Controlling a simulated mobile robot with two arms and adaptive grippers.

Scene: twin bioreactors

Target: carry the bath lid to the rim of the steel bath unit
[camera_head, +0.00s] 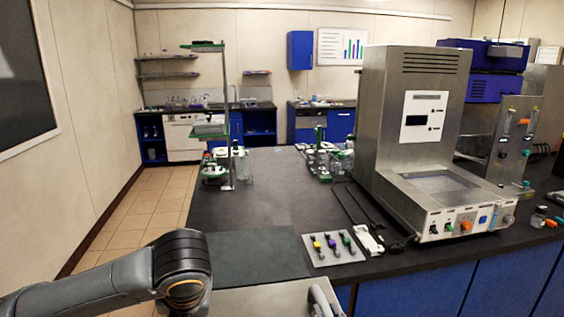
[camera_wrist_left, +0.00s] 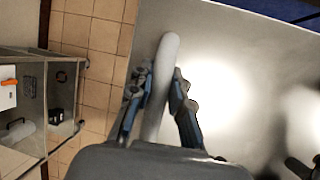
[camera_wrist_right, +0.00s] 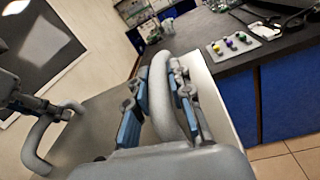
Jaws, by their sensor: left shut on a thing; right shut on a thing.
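The bath lid (camera_head: 255,301) is a flat steel plate at the bottom of the head view, with a curved grey handle (camera_head: 322,300) showing. It fills much of the left wrist view (camera_wrist_left: 235,45) and also shows in the right wrist view (camera_wrist_right: 98,125). My left gripper (camera_wrist_left: 161,85) is shut on one handle. My right gripper (camera_wrist_right: 160,88) is shut on the other handle; the head view barely shows it. The steel bath unit (camera_head: 408,110) stands on the bench at the right, with a recessed basin (camera_head: 440,184) at its front. The lid is apart from it.
The dark bench (camera_head: 270,215) carries a panel with coloured parts (camera_head: 334,246), dark tools (camera_head: 362,208) and glassware (camera_head: 328,160) beside the bath unit. A green-topped stand (camera_head: 228,120) is farther back. The bench's left middle is clear. Tiled floor (camera_head: 150,205) lies left.

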